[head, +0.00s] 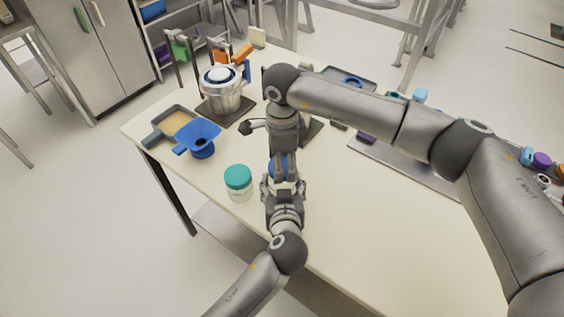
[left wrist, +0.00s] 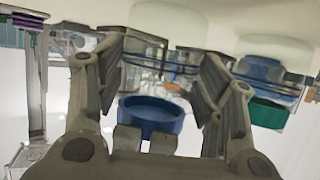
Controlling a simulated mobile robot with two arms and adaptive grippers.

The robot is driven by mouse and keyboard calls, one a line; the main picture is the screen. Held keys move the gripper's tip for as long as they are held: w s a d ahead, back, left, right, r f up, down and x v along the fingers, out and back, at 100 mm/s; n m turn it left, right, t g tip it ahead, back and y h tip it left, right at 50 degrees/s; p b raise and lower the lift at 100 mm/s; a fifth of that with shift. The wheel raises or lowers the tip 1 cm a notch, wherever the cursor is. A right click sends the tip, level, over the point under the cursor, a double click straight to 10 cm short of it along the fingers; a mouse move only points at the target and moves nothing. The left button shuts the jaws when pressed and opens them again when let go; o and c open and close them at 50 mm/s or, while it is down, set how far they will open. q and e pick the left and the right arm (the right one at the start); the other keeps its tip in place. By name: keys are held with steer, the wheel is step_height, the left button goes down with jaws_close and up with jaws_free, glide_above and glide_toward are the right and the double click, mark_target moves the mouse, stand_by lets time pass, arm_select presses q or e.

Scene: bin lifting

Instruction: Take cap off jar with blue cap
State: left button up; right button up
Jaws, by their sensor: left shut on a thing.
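My left gripper (head: 283,188) is shut on the clear jar (left wrist: 150,72), in the middle of the table. The fingers stand on both sides of the jar in the left wrist view, which looks upside down. The blue cap (left wrist: 150,118) shows at the jar's top end between the fingers; I cannot tell whether it is still seated on the jar. My right gripper (head: 284,160) points down from above onto the cap. Its fingertips are largely hidden by the arms, so I cannot tell whether they are closed on the cap.
A jar with a teal cap (head: 238,178) stands just left of the grippers. The front of the table (head: 370,225) is clear on the right.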

steer(key=shift+r, duration=1.85)
arm_select(q)
steer(key=o, duration=1.5)
steer(key=shift+s, duration=0.1)
